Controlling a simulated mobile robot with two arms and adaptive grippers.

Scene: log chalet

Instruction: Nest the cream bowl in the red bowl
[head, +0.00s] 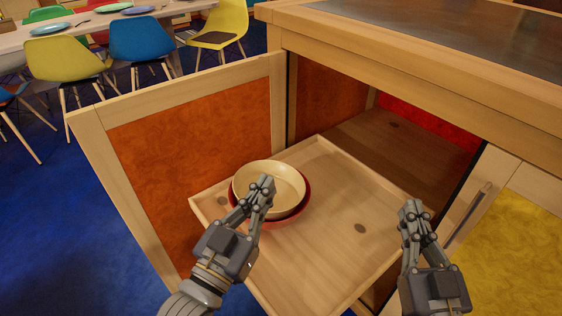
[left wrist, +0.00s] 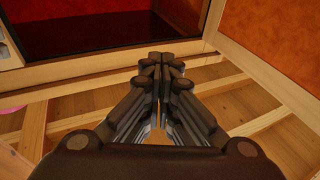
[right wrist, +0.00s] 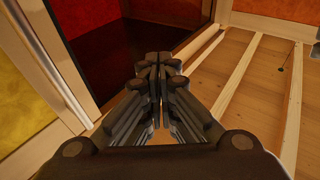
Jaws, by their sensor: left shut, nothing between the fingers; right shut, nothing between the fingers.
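The cream bowl (head: 262,176) sits inside the red bowl (head: 299,207), whose rim shows around its right and lower side. Both are upright, toward the back left of a pulled-out wooden tray (head: 316,262). My left gripper (head: 266,183) is shut and empty; in the head view it overlaps the front of the cream bowl, and I cannot tell whether it touches it. Its fingers also show closed in the left wrist view (left wrist: 161,60). My right gripper (head: 411,208) is shut and empty at the tray's right side, closed too in the right wrist view (right wrist: 158,62). Neither wrist view shows the bowls.
An open cabinet door (head: 190,150) with an orange panel stands left of the tray. The cabinet top (head: 450,45) overhangs the dark interior (head: 400,145). A yellow-panelled door (head: 515,245) is at the right. Chairs and a dining table (head: 100,32) stand far back left.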

